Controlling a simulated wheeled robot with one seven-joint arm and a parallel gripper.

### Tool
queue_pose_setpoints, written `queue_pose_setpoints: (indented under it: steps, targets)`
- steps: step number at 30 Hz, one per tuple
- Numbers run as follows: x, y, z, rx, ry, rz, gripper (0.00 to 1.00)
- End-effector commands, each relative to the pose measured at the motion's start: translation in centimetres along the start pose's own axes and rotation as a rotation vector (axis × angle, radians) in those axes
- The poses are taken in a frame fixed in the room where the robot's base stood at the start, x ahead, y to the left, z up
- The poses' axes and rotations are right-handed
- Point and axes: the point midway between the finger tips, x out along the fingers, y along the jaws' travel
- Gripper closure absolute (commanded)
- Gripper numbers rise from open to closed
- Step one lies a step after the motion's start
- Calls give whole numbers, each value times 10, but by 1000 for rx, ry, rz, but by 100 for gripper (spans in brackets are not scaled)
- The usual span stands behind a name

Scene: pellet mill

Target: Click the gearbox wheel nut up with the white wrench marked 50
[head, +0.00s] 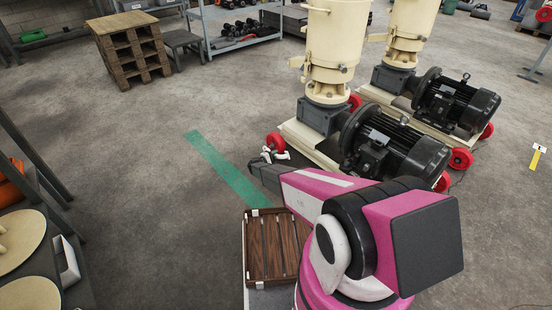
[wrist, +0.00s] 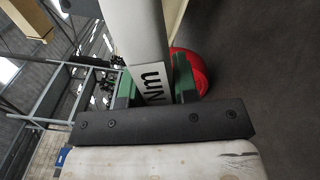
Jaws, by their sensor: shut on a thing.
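My gripper (wrist: 156,86) shows in the wrist view with its green fingers shut on the white wrench (wrist: 142,35). Black "Nm" lettering shows on the wrench between the fingers; a number 50 cannot be read. The wrench runs up out of that picture, and its working end is out of sight. A red wheel (wrist: 198,72) is just behind and right of the fingers. In the head view the near mill's gearbox (head: 318,117) has a red wheel (head: 275,142) at its left, with my arm's end close below it. The wheel nut cannot be made out.
The near mill's motor (head: 393,145) and cream base (head: 308,147) stand right of my arm's end. A second mill (head: 440,98) stands behind. A brown slatted crate (head: 257,247) is beside my arm. Open floor with a green stripe (head: 228,168) lies left.

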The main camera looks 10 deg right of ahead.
Motion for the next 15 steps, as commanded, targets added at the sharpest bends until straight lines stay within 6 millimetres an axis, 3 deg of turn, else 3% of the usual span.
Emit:
queue_pose_setpoints:
  steps: [15]
  targets:
    - [0,55,-10,-356,0,-1,100]
